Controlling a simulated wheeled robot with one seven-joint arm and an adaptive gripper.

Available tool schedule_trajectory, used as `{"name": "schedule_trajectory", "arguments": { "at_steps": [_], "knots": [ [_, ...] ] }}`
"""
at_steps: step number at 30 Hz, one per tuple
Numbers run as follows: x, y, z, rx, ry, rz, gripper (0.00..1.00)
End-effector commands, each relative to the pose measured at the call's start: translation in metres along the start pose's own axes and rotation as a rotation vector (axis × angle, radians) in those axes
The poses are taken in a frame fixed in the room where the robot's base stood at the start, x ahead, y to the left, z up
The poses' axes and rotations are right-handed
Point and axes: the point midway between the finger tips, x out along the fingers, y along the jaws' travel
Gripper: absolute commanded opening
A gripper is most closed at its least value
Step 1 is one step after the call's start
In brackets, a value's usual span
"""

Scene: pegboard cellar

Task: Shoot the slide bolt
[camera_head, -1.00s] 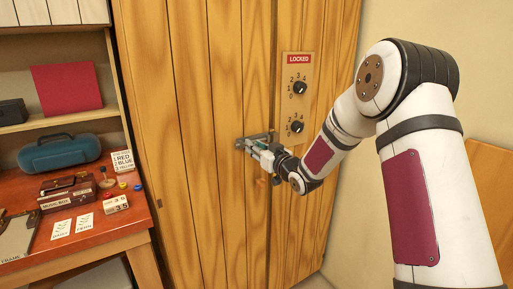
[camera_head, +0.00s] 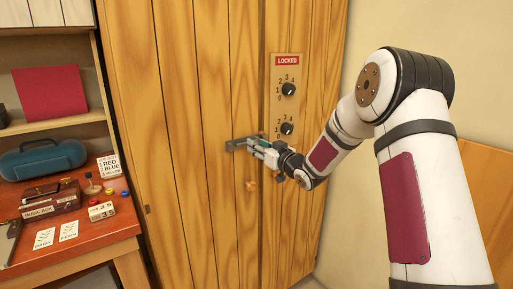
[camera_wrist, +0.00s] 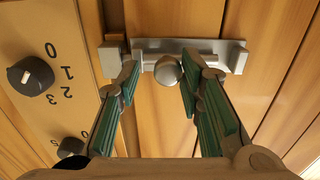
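The slide bolt (camera_head: 237,145) is a grey metal bolt on the wooden cabinet door, below the dials. In the wrist view its plate (camera_wrist: 210,46) runs across the top, with a round knob (camera_wrist: 168,70) at its middle. A separate keeper (camera_wrist: 111,56) sits at the plate's left, by the door seam. My gripper (camera_head: 252,144) is at the bolt. In the wrist view my gripper (camera_wrist: 159,82) has its green-padded fingers apart, one either side of the knob. The knob is close to the right finger, with a clear gap to the left one. I cannot tell whether the right finger touches it.
A "LOCKED" sign (camera_head: 287,60) and two numbered dials, upper (camera_head: 288,89) and lower (camera_head: 287,128), are right of the bolt. An orange knob (camera_head: 251,184) is below my gripper. A red-topped desk (camera_head: 100,228) with a blue case (camera_head: 42,160) stands left.

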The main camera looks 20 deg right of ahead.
Motion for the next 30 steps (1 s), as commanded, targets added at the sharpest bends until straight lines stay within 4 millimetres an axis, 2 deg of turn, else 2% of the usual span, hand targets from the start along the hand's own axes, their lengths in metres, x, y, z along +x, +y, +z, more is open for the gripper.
{"name": "schedule_trajectory", "arguments": {
  "at_steps": [8,13,17,24,30],
  "knots": [
    [0.000,-0.002,0.000,0.000,0.000,-0.003,0.40],
    [-0.010,-0.002,0.001,0.000,-0.001,-0.003,0.40],
    [-0.032,-0.001,0.000,-0.001,-0.002,-0.002,0.40],
    [-0.081,-0.001,0.000,0.000,-0.001,-0.001,0.40],
    [-0.110,0.000,0.001,0.000,-0.001,-0.001,0.40]
  ]
}}
